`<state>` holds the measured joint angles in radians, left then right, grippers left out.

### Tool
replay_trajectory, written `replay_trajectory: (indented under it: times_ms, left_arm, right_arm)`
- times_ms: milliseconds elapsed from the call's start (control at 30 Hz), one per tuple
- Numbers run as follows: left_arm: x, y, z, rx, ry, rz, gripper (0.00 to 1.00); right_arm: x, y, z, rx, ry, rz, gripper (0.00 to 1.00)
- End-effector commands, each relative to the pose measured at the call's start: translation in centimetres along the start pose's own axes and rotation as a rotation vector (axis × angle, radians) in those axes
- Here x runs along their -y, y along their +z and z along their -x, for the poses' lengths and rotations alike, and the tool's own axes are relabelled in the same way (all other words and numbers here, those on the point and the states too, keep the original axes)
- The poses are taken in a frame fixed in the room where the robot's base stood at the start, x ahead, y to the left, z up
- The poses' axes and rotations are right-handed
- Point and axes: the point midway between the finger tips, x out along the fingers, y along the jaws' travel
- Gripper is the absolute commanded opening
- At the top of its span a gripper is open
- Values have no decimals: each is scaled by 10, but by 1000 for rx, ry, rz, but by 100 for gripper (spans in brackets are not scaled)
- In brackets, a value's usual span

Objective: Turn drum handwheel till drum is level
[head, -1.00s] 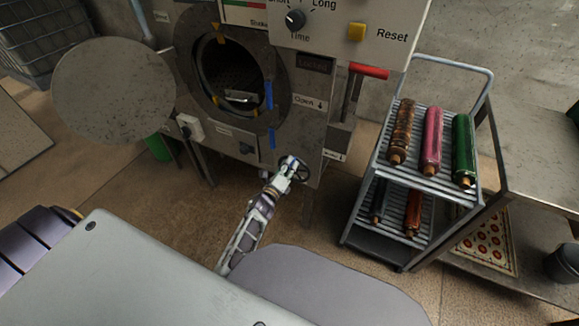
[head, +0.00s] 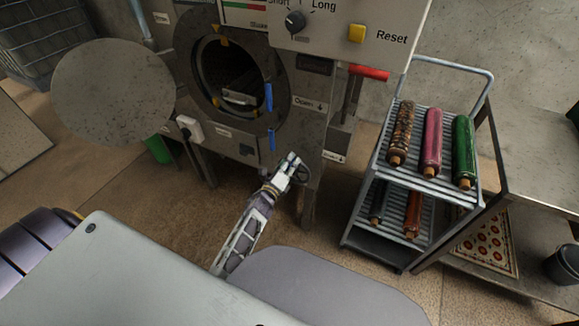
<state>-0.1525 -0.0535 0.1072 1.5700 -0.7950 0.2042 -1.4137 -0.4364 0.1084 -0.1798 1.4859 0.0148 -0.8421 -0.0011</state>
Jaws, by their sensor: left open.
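The drum (head: 229,70) shows through the round opening of the grey machine, dark inside. A pale metal bar (head: 239,97) low in it looks slightly tilted, with a dark slanted surface behind it. Yellow marks (head: 217,102) sit at the opening's edge; blue strips (head: 268,96) are on the ring and panel to its right. The small dark handwheel (head: 303,175) is low on the machine's front, partly hidden by my left gripper. My left gripper (head: 291,161) is open, its fingers over or beside the wheel's left side; contact is unclear. My right gripper is out of view.
The round door (head: 113,92) stands swung open at left. A red-handled lever (head: 369,72) is right of the machine. A wire cart (head: 415,175) with rolled rugs and a metal table (head: 540,190) stand at right. Floor between machine and cart is clear.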

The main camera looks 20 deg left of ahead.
Motion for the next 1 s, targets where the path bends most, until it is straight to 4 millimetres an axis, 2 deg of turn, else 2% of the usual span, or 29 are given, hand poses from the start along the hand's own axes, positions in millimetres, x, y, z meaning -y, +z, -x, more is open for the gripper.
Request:
replay_trajectory:
  times_ms: [33, 300, 700, 1000]
  left_arm:
    - [10, 6, -2, 3, -13, -2, 41]
    - [37, 23, -3, 5, -22, -2, 41]
    - [60, 39, -1, 3, -12, -3, 41]
    - [67, 44, -1, 3, -10, 0, 41]
  right_arm:
    - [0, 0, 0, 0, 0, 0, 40]
    - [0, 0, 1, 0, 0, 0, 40]
    - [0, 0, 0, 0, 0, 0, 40]
    - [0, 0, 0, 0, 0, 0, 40]
